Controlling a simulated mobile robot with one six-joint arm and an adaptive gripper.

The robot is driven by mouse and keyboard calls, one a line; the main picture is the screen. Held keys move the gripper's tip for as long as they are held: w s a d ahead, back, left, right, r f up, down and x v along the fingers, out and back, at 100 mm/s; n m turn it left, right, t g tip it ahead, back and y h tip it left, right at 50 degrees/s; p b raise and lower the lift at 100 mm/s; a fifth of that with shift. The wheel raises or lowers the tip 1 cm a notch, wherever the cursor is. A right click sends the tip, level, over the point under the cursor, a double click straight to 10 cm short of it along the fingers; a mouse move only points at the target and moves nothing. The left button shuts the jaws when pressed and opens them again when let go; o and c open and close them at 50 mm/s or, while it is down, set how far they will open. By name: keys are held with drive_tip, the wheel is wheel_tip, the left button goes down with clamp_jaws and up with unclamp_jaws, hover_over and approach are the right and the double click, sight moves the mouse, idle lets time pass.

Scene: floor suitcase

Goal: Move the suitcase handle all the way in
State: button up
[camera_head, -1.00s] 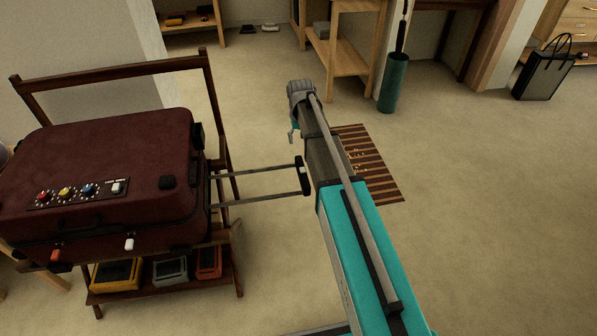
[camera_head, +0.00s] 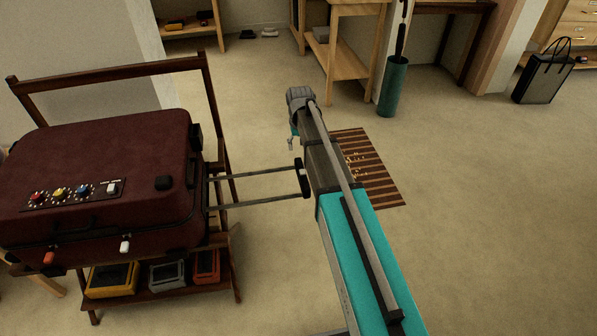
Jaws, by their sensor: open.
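The dark red suitcase (camera_head: 95,165) lies flat on a dark wooden rack at the left. Its handle (camera_head: 302,178) is drawn out to the right on two thin parallel rods, with a dark grip at the end. My arm reaches up the middle of the view, just right of the handle grip. Only a small part of my gripper (camera_head: 292,143) shows, below the arm's far end and a little above the grip in the picture. It is open and holds nothing that I can see. Whether it touches the handle cannot be told.
The wooden rack (camera_head: 212,100) has a lower shelf with several small boxes (camera_head: 168,272). A striped mat (camera_head: 375,180) lies on the floor beyond my arm. A green cylindrical holder (camera_head: 394,88) and a wooden shelf unit (camera_head: 350,70) stand behind. The floor at the right is open.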

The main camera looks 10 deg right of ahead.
sight(300, 163)
drive_tip(key=shift+f+b, duration=5.4)
drive_tip(key=shift+f, duration=0.3)
clamp_jaws()
drive_tip(key=shift+a, duration=0.15)
